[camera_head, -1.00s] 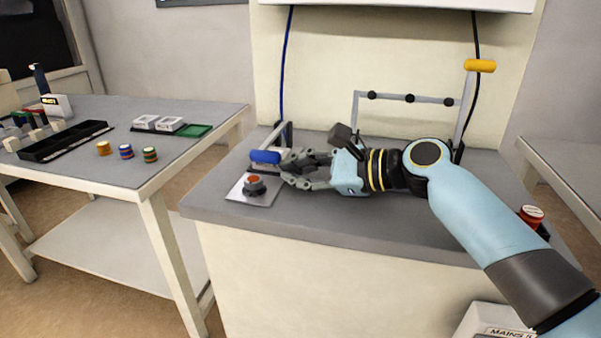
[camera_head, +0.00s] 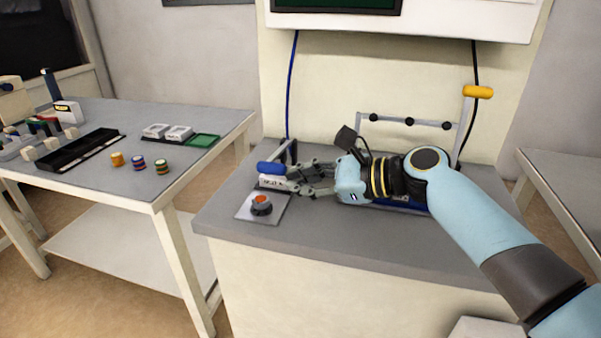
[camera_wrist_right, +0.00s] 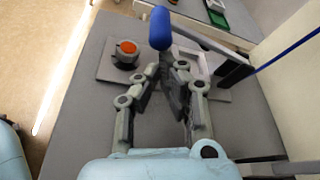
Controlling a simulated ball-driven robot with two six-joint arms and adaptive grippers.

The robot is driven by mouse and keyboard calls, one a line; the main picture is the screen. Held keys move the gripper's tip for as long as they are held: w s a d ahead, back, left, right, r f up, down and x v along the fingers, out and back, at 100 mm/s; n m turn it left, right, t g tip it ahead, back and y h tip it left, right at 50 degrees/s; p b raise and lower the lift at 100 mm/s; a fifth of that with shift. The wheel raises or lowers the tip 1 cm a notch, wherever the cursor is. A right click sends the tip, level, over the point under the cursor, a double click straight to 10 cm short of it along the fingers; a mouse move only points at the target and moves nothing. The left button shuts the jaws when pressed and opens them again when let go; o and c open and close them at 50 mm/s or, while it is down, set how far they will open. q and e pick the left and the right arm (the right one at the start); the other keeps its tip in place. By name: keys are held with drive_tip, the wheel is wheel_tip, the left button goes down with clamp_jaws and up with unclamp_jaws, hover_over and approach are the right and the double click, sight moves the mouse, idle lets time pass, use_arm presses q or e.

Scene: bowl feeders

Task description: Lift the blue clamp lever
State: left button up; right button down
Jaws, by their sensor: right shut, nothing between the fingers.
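The blue clamp lever (camera_head: 271,168) shows as a rounded blue handle at the left end of the grey bench, above a white labelled block (camera_head: 272,182). In the right wrist view the blue handle (camera_wrist_right: 160,28) stands just beyond my fingertips. My right gripper (camera_head: 291,178) is shut and empty, its fingers pointing left at the handle's right end. In the wrist view its fingertips (camera_wrist_right: 172,76) come together below the handle; whether they touch it I cannot tell. My left gripper is not in view.
An orange-topped button (camera_head: 262,203) on a plate sits in front of the lever. A frame with black knobs (camera_head: 409,121) and a yellow handle (camera_head: 478,92) are at the back right. The bench front is clear.

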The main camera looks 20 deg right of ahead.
use_arm(q)
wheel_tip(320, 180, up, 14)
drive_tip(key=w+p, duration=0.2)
drive_tip(key=p, duration=1.1)
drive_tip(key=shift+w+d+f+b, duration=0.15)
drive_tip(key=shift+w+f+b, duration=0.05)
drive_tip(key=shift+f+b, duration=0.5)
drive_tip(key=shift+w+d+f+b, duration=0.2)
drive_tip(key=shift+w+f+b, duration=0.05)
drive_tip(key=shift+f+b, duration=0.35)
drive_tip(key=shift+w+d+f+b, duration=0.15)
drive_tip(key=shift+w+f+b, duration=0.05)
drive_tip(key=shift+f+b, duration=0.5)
use_arm(e)
drive_tip(key=w+d+r+m+g+y, duration=0.2)
drive_tip(key=w+d+r+m, duration=0.1)
drive_tip(key=w+r+m, duration=0.2)
drive_tip(key=w+d+r+m+g+y, duration=0.2)
drive_tip(key=r+m, duration=0.4)
drive_tip(key=r, duration=0.3)
drive_tip(key=shift+w+d+g, duration=0.4)
drive_tip(key=shift+w+d, duration=0.4)
drive_tip(key=shift+w, duration=0.6)
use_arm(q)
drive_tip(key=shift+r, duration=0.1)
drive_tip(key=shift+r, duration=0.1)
